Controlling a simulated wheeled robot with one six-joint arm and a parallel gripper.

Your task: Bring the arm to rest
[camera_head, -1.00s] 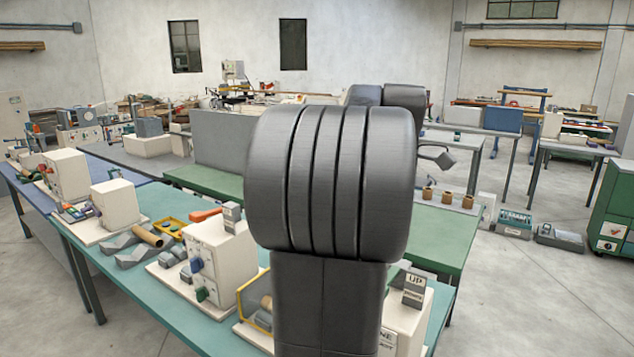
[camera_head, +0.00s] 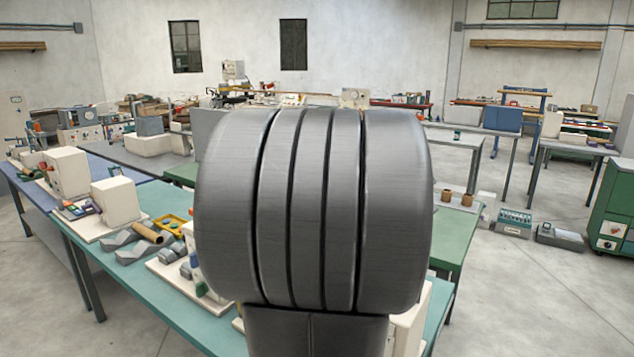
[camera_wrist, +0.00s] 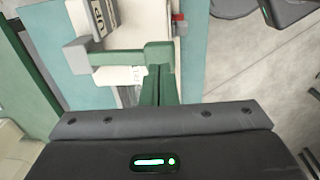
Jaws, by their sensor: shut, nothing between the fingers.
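My arm's dark, ribbed, rounded link fills the middle of the head view and hides most of what lies behind it. My gripper does not show in that view. In the wrist view, my gripper (camera_wrist: 158,72) shows as two narrow green fingers, shut with nothing between them, beyond its dark body. Behind the fingers, a green bar with a grey end block (camera_wrist: 77,55) lies across the picture. I cannot tell whether the fingers touch it.
A teal bench (camera_head: 165,300) with white machines (camera_head: 115,201) stands at left. A yellow tray (camera_head: 172,225) lies on it. Open floor (camera_head: 530,300) lies at right, before a green cabinet (camera_head: 612,200).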

